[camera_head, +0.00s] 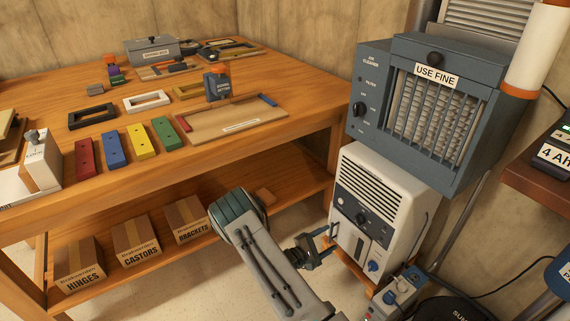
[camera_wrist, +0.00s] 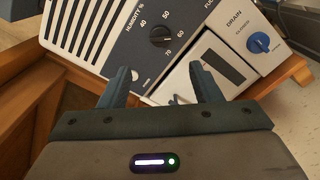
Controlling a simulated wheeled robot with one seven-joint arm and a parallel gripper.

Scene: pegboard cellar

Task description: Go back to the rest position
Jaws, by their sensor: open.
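My gripper (camera_head: 324,239) is at the front left of a white dehumidifier (camera_head: 388,198), low beside the workbench. In the wrist view my gripper (camera_wrist: 160,88) has its two fingers apart with nothing held between them. The dehumidifier's front panel (camera_wrist: 151,35) fills the upper part of that view, with a humidity dial, a small flap and a blue drain knob (camera_wrist: 258,43). The fingertips overlap the panel in the picture; I cannot tell whether they touch it.
A blue-grey air cleaner (camera_head: 400,75) sits above the dehumidifier. The wooden workbench (camera_head: 200,175) on the left carries coloured blocks, frames and a grey box; its lower shelf (camera_head: 285,200) holds labelled cartons. A brown shelf (camera_head: 535,186) juts in at right. Some floor is clear below the bench.

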